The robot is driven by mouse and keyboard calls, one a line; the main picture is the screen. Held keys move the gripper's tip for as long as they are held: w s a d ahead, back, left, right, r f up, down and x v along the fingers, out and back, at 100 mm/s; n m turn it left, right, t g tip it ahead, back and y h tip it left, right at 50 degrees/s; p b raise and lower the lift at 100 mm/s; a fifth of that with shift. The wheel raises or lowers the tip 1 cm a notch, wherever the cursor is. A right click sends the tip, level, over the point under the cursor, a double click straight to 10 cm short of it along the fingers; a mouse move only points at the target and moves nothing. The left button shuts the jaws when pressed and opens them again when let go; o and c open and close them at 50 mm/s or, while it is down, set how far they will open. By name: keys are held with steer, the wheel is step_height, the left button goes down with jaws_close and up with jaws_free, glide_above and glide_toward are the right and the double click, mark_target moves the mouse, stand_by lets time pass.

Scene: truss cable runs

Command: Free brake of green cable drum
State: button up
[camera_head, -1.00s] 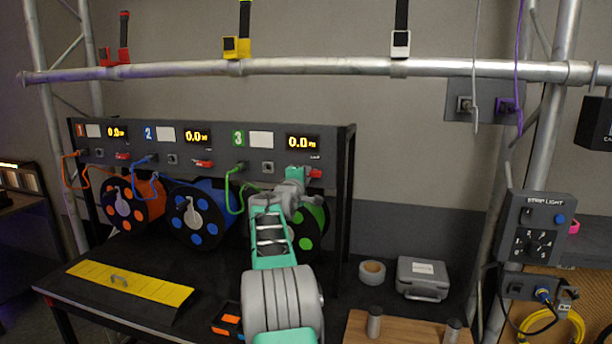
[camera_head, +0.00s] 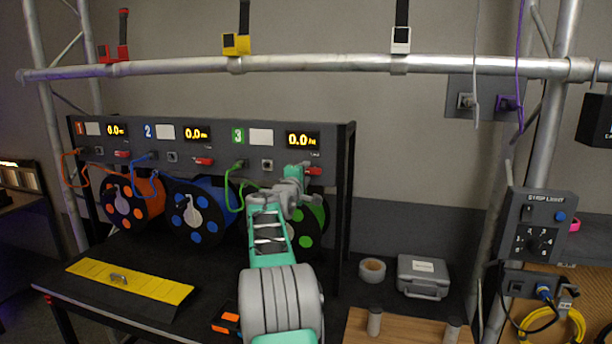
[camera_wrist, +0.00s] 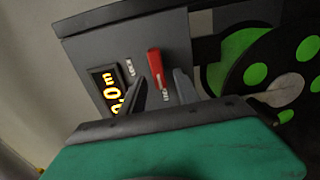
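The green cable drum (camera_head: 308,236) hangs under panel section 3, partly hidden behind my arm. It also shows at the right of the wrist view (camera_wrist: 262,72). A red brake lever (camera_head: 313,171) sits on the panel below the third display. In the wrist view the red lever (camera_wrist: 155,66) stands out near the gap between my two fingertips. My gripper (camera_wrist: 161,88) is open, its dark fingers apart on either side of the lever's line. I cannot tell whether they touch it. In the head view my gripper (camera_head: 297,172) is at the panel, just left of the lever.
The orange drum (camera_head: 133,203) and blue drum (camera_head: 197,212) hang to the left, with red levers above. A green cable (camera_head: 232,190) loops from the panel beside my arm. A yellow cover plate (camera_head: 130,282) lies on the bench. A black rack post (camera_head: 345,205) stands right of the green drum.

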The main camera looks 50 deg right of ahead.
steer(key=b+v, duration=0.2)
steer(key=v, duration=0.4)
steer(key=shift+s+a, duration=0.2)
steer(key=shift+a, duration=0.15)
